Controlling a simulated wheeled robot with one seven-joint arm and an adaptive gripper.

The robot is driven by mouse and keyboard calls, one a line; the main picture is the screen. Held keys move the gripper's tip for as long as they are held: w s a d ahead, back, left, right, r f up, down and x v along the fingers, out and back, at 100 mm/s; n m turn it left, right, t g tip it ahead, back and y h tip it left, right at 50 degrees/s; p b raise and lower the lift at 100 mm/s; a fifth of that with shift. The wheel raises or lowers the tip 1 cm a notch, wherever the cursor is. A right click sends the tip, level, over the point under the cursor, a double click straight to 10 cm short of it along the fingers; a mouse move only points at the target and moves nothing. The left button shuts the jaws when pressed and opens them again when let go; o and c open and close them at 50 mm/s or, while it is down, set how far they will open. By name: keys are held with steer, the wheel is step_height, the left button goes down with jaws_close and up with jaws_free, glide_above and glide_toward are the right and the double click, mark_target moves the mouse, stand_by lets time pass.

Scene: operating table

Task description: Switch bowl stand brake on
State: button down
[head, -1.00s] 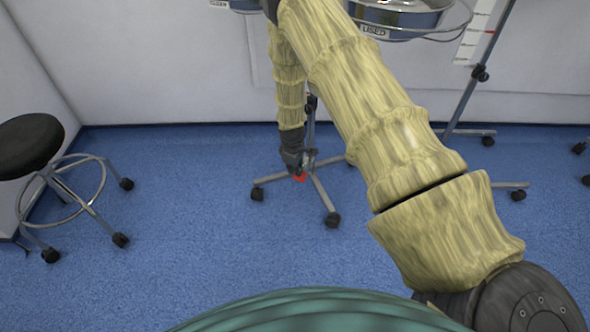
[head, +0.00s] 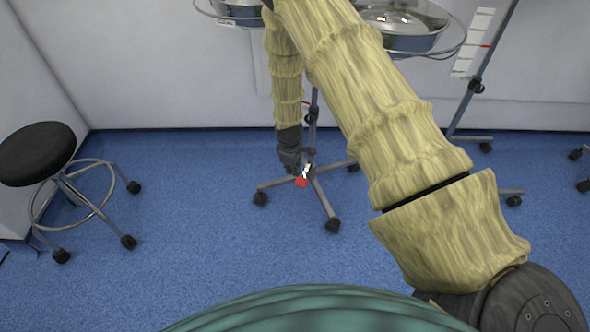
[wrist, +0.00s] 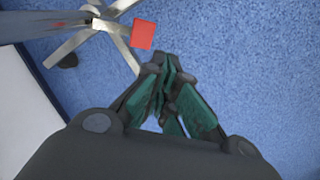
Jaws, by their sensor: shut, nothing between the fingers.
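The bowl stand (head: 322,197) has a low wheeled base on the blue floor, and two metal bowls (head: 405,40) in rings show at the top of the head view. A red brake pedal (head: 301,182) sits low at the base; it also shows in the wrist view as a red square (wrist: 143,34). My gripper (head: 292,166) points down beside the stand's pole, just above and left of the red pedal. In the wrist view my gripper (wrist: 166,62) is shut and empty, with its tips close below the pedal. Whether they touch it I cannot tell.
A black-topped stool (head: 37,152) on casters stands at the left. Another wheeled pole (head: 470,95) stands at the right. A teal draped surface (head: 310,312) lies in front. The floor left of the stand is clear.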

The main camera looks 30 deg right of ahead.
steer(key=shift+s+a+r+p, duration=0.25)
steer(key=shift+a+r, duration=0.05)
steer(key=shift+r, duration=0.55)
steer(key=shift+s+a+r+p, duration=0.2)
steer(key=shift+a+r+p, duration=0.1)
steer(key=shift+r, duration=0.55)
steer(key=shift+s+a+r+p, duration=0.2)
steer(key=shift+s+a+r, duration=0.1)
steer(key=shift+r, duration=0.55)
steer(key=s+a+f+m, duration=0.2)
steer(key=s+f, duration=0.2)
steer(key=s, duration=0.7)
steer(key=s+a+f+m, duration=0.25)
steer(key=s+f, duration=0.25)
steer(key=s, duration=0.6)
steer(key=s+a+r+m+g+y, duration=0.1)
steer(key=s+a+m, duration=0.1)
steer(key=s, duration=0.7)
steer(key=s+a+r+m, duration=0.1)
steer(key=s+a+m, duration=0.1)
steer(key=s, duration=0.7)
step_height(320, 180, up, 31)
steer(key=p, duration=3)
steer(key=shift+a+p, duration=0.2)
steer(key=shift+p, duration=0.2)
steer(key=shift+n, duration=0.25)
